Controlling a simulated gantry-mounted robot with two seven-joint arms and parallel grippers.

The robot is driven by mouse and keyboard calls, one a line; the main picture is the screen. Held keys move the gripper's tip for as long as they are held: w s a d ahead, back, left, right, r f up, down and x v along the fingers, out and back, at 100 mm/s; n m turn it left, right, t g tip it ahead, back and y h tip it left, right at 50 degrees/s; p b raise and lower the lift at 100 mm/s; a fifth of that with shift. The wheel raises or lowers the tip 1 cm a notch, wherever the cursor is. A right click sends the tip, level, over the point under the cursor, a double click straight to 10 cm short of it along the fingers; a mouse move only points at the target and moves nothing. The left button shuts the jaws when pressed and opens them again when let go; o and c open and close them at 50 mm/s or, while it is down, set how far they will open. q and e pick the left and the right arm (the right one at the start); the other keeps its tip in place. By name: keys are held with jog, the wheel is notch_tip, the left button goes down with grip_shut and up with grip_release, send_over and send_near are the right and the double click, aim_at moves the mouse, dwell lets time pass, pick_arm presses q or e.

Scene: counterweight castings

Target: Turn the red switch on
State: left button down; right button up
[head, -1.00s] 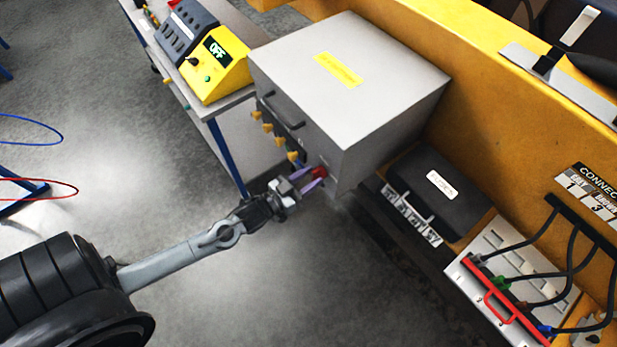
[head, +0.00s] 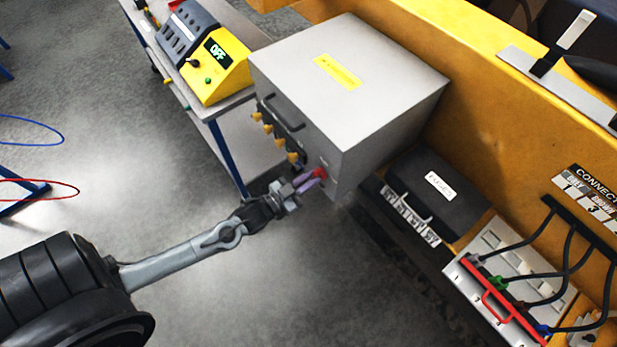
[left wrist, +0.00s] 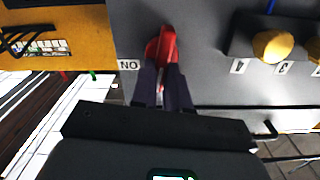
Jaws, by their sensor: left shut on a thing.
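The red switch (head: 321,173) is on the lower right of the front face of the grey box (head: 345,80). My left gripper (head: 314,179) reaches it from the front, with its purple fingers drawn together on it. In the left wrist view, the red switch (left wrist: 166,44) shows between and beyond the dark fingertips (left wrist: 163,72), which are shut on it. An upside-down ON label (left wrist: 129,65) is beside the switch. The fingers hide part of the switch. My right gripper is in neither view.
Several yellow knobs (head: 268,130) and a dark handle (head: 281,111) are on the same face. A yellow console (head: 221,73) on a cart reads OFF. A black case (head: 437,190) and a cabled panel (head: 510,285) are at the right. Open floor is at the lower middle.

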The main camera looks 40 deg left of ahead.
pick_arm(q)
jog(key=m+p, duration=0.2)
jog(key=m, duration=0.3)
jog(key=m+p, duration=0.2)
jog(key=m, duration=0.3)
jog(key=d+f+m+p, duration=0.1)
jog(key=m, duration=0.4)
jog(key=shift+m+p, duration=0.4)
jog(key=shift+m, duration=0.3)
jog(key=c, duration=1.1)
grip_release()
jog(key=shift+s, duration=0.1)
jog(key=s, duration=0.3)
jog(key=s+a, duration=0.1)
jog(key=s, duration=0.3)
jog(key=s+a, duration=0.1)
jog(key=s, duration=0.2)
jog(key=shift+s+b, duration=0.3)
jog(key=shift+b, duration=0.1)
